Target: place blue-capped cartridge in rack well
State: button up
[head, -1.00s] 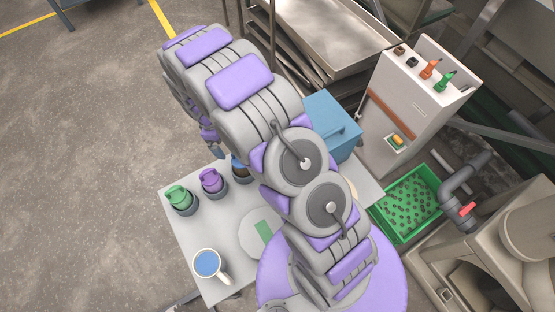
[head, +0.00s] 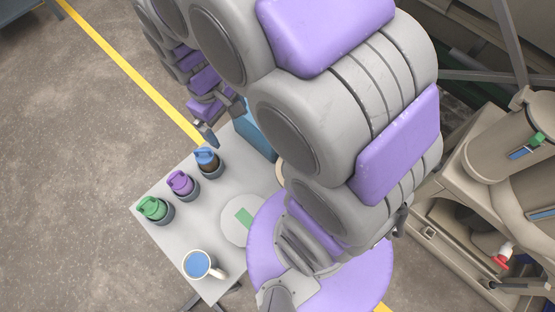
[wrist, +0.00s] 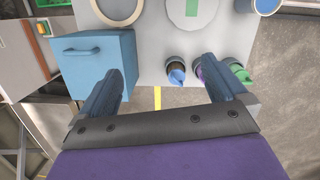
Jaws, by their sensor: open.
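The blue-capped cartridge (head: 207,161) has a dark brown body and stands in a grey cup-like holder at the far end of a row on the small table. It also shows in the wrist view (wrist: 176,74), between my fingers but beyond them. A purple-capped cartridge (head: 181,183) and a green-capped cartridge (head: 153,208) stand beside it in similar holders. My gripper (head: 220,122) is open and empty, above and beyond the blue cap in the head view. In the wrist view my gripper (wrist: 162,70) has its fingers wide apart. I cannot identify a separate rack well.
On the grey table (head: 172,236) are a mug of blue liquid (head: 197,264) and a white disc with a green strip (head: 240,219). A blue box with a handle (wrist: 97,62) stands close to one finger. A beige machine (head: 500,160) is at the right. Open floor lies left.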

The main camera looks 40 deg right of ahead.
jog(key=s+d+r+m, duration=0.1)
jog(key=s+r+m, duration=0.1)
jog(key=s, duration=0.6)
jog(key=s+d+r+m+y, duration=0.1)
jog(key=s+r+m, duration=0.1)
jog(key=s, duration=0.7)
jog(key=shift+d+r, duration=0.15)
jog(key=shift+r, duration=0.4)
jog(key=shift+s, duration=0.15)
